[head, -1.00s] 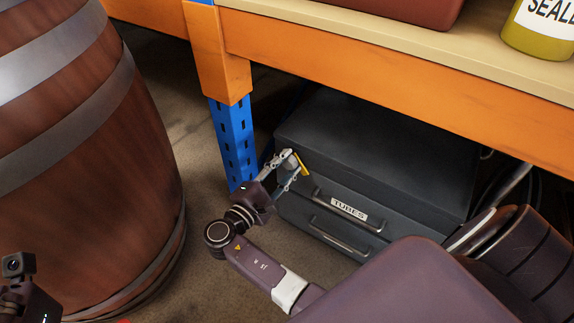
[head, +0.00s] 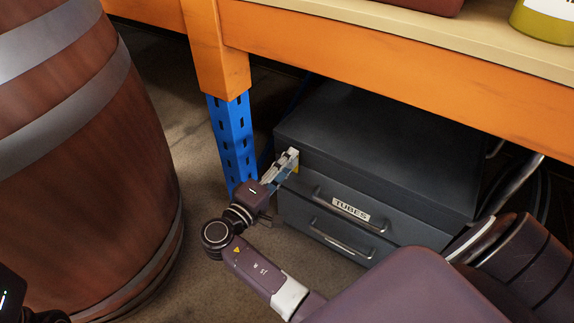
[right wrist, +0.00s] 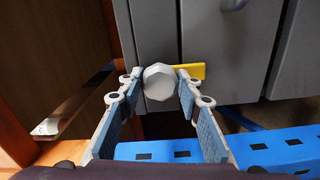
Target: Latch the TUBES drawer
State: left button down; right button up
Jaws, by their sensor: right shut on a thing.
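The TUBES drawer (head: 334,209) is the upper drawer of a dark grey cabinet under the bench, with a bar handle and white label. It looks shut. My right gripper (head: 289,160) is at the cabinet's upper left front corner. In the right wrist view, its fingers are shut on a pale faceted knob (right wrist: 159,82). A yellow tab (right wrist: 197,71) sticks out from behind the knob and reaches over the edge of the adjoining drawer front. In the head view the fingers mostly hide the knob and tab. My left gripper's fingers are out of view.
A blue slotted upright (head: 232,142) stands just left of the cabinet. An orange beam (head: 380,75) runs above it. A wooden barrel (head: 85,180) fills the left side. A second drawer (head: 340,237) lies below. Bare floor shows between barrel and cabinet.

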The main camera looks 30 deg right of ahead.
dwell(0.5)
jog(key=o, duration=1.2)
jog(key=shift+c, duration=0.2)
